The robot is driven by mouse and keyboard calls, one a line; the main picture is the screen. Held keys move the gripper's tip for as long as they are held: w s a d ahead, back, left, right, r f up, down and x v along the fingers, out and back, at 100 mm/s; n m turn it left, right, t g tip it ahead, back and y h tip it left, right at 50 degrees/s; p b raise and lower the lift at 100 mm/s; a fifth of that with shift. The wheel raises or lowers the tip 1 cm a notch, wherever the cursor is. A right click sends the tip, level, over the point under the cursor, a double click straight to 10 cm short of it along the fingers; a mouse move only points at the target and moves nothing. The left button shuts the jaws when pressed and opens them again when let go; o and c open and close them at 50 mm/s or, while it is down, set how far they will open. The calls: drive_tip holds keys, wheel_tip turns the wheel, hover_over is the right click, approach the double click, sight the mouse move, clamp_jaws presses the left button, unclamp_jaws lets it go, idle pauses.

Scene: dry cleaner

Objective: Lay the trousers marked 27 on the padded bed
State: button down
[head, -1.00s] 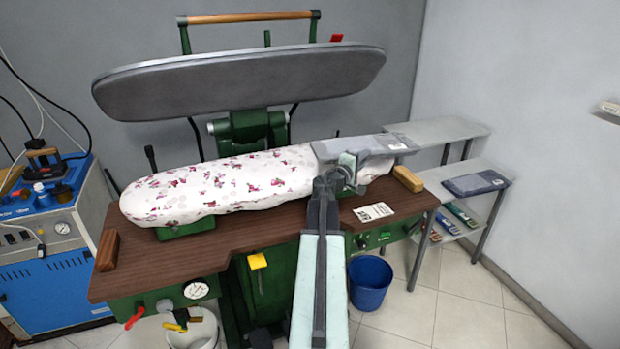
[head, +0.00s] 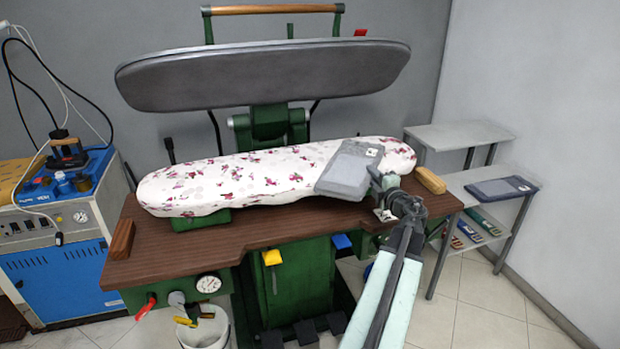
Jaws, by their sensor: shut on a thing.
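My gripper (head: 376,181) is shut on the right end of the folded grey trousers (head: 345,178). A small pale tag (head: 370,153) shows on the trousers near their far right corner; its number is too small to read. The trousers are over the right half of the padded bed (head: 230,182), which has a white cover with pink flowers. They slope down toward the front and their near edge reaches the bed's front side. I cannot tell whether they touch the bed or hang just above it.
The raised grey press head (head: 265,75) is above and behind the bed. Dark blue folded trousers (head: 502,188) lie on the lower shelf (head: 463,178) at right. The upper shelf (head: 460,135) is bare. The bed's left half is clear.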

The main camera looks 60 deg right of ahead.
drive_tip(key=w+a+f+b, duration=0.1)
drive_tip(key=w+f+b, duration=0.1)
drive_tip(key=w, duration=0.6)
drive_tip(key=w+a+f+b, duration=0.2)
drive_tip(key=w+f+b, duration=0.1)
drive_tip(key=w, duration=0.4)
drive_tip(key=shift+w+a, duration=0.25)
drive_tip(key=shift+w, duration=0.1)
drive_tip(key=c, duration=1.3)
unclamp_jaws()
drive_tip(key=shift+f, duration=0.1)
